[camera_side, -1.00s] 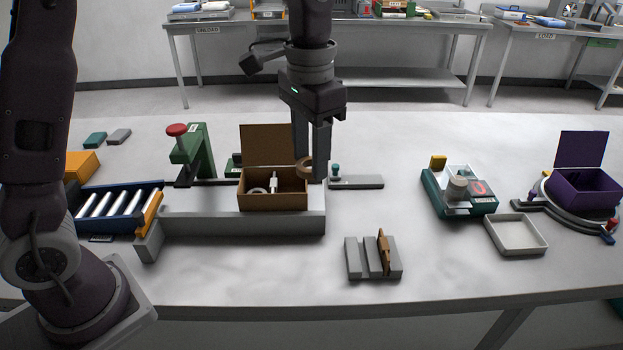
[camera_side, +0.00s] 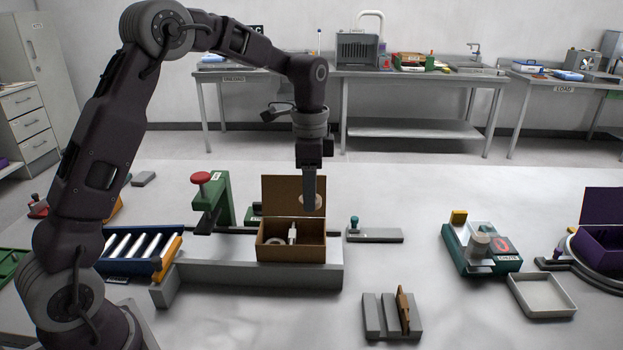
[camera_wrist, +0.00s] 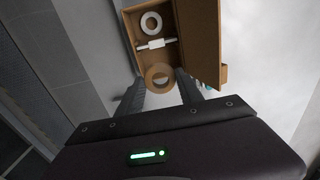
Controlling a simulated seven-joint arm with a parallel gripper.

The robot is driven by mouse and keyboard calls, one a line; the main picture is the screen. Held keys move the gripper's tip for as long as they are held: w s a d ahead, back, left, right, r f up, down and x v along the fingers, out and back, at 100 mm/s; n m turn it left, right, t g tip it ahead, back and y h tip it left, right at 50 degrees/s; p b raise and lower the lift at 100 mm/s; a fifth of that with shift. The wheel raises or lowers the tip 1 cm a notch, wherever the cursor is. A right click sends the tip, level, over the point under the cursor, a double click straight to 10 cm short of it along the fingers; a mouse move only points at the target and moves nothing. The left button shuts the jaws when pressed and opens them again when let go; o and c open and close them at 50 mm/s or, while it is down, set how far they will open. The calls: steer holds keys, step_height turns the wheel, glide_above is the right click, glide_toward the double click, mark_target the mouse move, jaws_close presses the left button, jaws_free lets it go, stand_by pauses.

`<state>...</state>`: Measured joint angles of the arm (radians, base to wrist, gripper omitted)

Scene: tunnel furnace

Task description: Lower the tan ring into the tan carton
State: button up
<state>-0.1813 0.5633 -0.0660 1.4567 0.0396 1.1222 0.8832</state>
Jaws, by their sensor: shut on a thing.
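My gripper (camera_side: 310,199) is shut on the tan ring (camera_side: 318,203), which hangs at the fingertips above the right half of the tan carton (camera_side: 290,255), in front of its raised flap (camera_side: 276,187). In the wrist view the ring (camera_wrist: 150,78) sits between the two fingertips (camera_wrist: 160,79), over the near end of the open carton (camera_wrist: 207,52). The ring appears clear of the carton's rim. Inside the carton are a white ring (camera_wrist: 151,15) and a white bar-shaped part (camera_wrist: 156,44). The fingers hide part of the held ring in the side view.
The carton stands on a grey raised track (camera_side: 250,277). A green press with a red knob (camera_side: 201,178) is to its left, beside a roller conveyor (camera_side: 140,250). A grey slotted block (camera_side: 378,315) stands in front. A teal device (camera_side: 480,255) and a white tray (camera_side: 540,297) are to the right.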

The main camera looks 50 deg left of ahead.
steer(key=shift+f, duration=5.7)
steer(key=shift+f, duration=0.4)
steer(key=o, duration=1.1)
steer(key=shift+c, duration=0.2)
steer(key=c, duration=0.4)
steer(key=shift+c, duration=0.2)
steer(key=shift+r, duration=0.15)
steer(key=shift+r, duration=1.35)
